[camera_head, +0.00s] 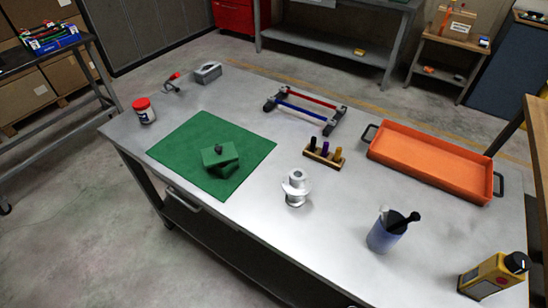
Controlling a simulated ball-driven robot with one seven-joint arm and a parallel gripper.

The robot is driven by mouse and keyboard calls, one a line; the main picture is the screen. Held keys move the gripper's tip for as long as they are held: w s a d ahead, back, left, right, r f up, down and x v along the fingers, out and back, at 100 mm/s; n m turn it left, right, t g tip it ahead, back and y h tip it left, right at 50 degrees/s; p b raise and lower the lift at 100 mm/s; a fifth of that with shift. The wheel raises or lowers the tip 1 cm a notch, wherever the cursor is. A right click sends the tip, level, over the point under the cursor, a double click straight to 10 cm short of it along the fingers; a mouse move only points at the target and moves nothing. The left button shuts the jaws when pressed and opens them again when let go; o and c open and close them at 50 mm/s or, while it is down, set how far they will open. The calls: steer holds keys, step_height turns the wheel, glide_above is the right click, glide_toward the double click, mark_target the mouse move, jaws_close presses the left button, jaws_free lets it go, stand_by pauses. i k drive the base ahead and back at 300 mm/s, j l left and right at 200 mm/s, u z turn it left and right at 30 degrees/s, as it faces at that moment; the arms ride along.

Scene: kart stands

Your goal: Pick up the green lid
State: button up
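A green lid (210,157) with a small dark knob on top lies on a green box (229,168). The lid looks turned askew relative to the box, and it hides much of the box's top. Both are on a dark green mat (190,135) on the left half of the metal table. My gripper is not in view.
On the metal table (255,240) are a red-capped jar (145,113), a silver flanged part (295,188), a wooden holder with pegs (323,155), a red-and-blue bar rack (305,107), an orange tray (430,160), a blue cup (383,237) and a yellow device (490,280).

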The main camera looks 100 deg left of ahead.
mark_target(221, 154)
steer(key=l+u, duration=0.1)
steer(key=u, duration=0.3)
steer(key=i+l+u, duration=0.15)
steer(key=u, duration=0.25)
steer(key=l+u, duration=0.15)
steer(key=u, duration=0.25)
steer(key=l+u, duration=0.15)
steer(key=u, duration=0.25)
